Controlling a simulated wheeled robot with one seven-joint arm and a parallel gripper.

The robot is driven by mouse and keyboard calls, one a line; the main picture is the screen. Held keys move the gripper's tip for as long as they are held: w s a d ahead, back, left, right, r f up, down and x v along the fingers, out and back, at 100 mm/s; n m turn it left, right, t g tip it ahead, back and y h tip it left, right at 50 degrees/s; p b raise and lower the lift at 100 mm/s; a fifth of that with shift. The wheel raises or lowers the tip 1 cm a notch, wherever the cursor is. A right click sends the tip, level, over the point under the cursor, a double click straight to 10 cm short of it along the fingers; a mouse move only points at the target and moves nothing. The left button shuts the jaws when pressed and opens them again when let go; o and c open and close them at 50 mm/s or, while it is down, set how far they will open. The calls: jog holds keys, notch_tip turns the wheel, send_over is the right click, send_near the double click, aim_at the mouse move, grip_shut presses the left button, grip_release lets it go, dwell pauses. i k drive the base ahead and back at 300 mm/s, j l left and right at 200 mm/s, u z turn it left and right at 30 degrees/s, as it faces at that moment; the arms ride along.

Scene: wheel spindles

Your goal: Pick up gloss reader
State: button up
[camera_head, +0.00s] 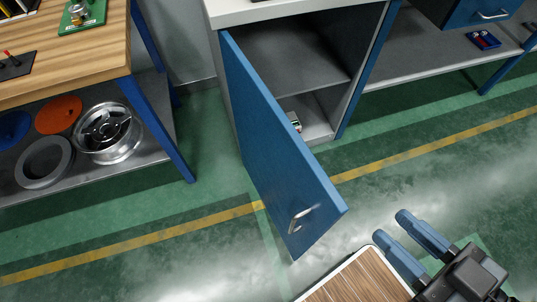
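A small white and dark device (294,121) sits low inside the cabinet (320,130), partly hidden behind the open door. It may be the gloss reader, but it is too small to tell. The blue cabinet door (275,150) is swung open towards me, with a metal handle (301,216) near its lower front corner. My gripper (389,226) is at the lower right, to the right of the door and well in front of the cabinet. Its two blue fingers are apart, with nothing visible between them.
A wooden workbench (60,45) at left has a lower shelf with a metal wheel rim (108,133) and discs. At right, a grey shelf (425,62) holds a small blue and red item (483,40). Green floor (420,150) is clear right of the door.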

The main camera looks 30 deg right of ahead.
aim_at(293, 119)
jog(key=z, duration=2.15)
jog(key=u, duration=1.55)
jog(key=i+l+u, duration=0.1)
jog(key=u, duration=0.35)
jog(key=i+l+u, duration=0.1)
jog(key=l+u, duration=0.3)
jog(key=i+l+u, duration=0.15)
jog(key=l, duration=0.4)
jog(key=l+u, duration=0.1)
jog(key=l, duration=0.45)
jog(key=i+l+u, duration=0.15)
jog(key=l, duration=0.45)
